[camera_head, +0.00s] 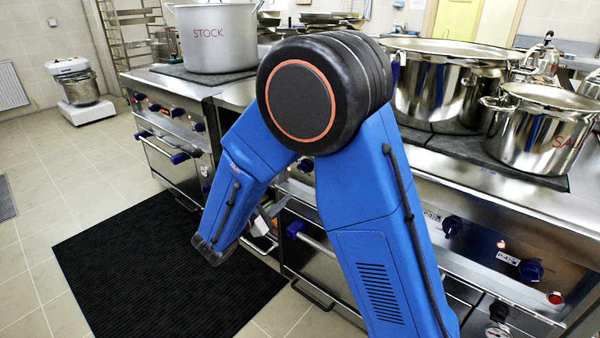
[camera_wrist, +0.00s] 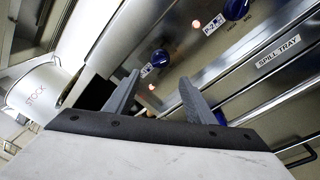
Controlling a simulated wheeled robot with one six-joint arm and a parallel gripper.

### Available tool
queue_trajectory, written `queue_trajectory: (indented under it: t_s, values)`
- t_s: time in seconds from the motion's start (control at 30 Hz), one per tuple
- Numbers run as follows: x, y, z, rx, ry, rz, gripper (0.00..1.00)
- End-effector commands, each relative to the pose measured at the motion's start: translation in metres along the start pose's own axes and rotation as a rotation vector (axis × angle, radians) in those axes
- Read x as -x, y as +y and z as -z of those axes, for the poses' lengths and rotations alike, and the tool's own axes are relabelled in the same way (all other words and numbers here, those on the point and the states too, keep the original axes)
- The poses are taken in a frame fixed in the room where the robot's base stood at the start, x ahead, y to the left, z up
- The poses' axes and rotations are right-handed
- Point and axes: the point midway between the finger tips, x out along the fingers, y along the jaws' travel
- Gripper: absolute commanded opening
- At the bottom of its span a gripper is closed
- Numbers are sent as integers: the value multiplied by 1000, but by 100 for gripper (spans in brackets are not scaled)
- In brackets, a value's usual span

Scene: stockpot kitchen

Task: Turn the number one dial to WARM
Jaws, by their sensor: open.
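In the wrist view, a blue dial (camera_wrist: 160,57) sits on the steel front panel, with a small white label (camera_wrist: 146,70) beside it, too small to read surely, and a lit red lamp close by. It may be the number one dial. My gripper (camera_wrist: 159,77) is open and empty, its two grey fingers spread, with this dial just beyond and between the tips. The fingers look apart from it. A second blue dial (camera_wrist: 237,9) has a label (camera_wrist: 210,26) reading P-2. The WARM mark and the dial's setting cannot be made out. In the head view my arm mostly hides the gripper.
A SPILL TRAY label (camera_wrist: 278,54) and rails lie right of the fingers. The STOCK pot (camera_head: 215,38) stands on the left range. Steel pots (camera_head: 540,125) stand on the right range, whose front has more dials (camera_head: 452,226). The floor by the black mat (camera_head: 130,260) is clear.

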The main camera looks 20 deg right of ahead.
Motion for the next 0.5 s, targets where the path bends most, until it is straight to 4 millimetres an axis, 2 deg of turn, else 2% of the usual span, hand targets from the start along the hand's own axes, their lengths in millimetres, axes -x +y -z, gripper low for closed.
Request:
queue_trajectory:
  t_s: [0.5]
  values:
    - [-81, -1, -1, 1, -3, 2, 50]
